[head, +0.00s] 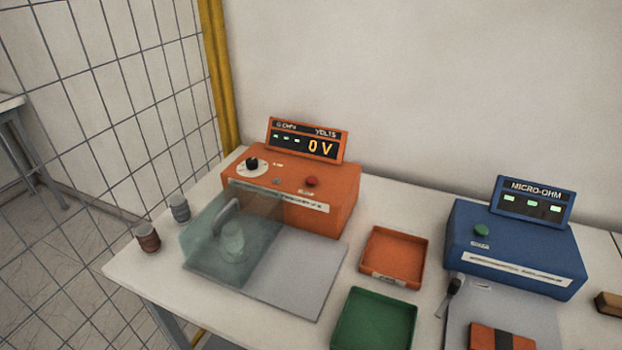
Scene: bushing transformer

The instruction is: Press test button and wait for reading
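An orange tester (340,205) stands on the table at the centre. It has a red button (311,181), a black knob on a white dial (252,164), and a display (305,141) reading 0 V with green dashes at its left. A clear cover (205,235) with a handle stands in front of it, over a pale item (233,246) seen dimly through it. A blue micro-ohm tester (515,250) stands at the right, with a green button (481,230) and a display (532,202) showing green dashes. Neither gripper is in view.
An orange tray (415,229) and a green tray (345,337) lie empty between the testers. Two small ribbed cylinders, brown (147,238) and grey (180,209), stand at the table's left edge. An orange and black block (484,338) is at the front right. A wire fence (110,100) stands left.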

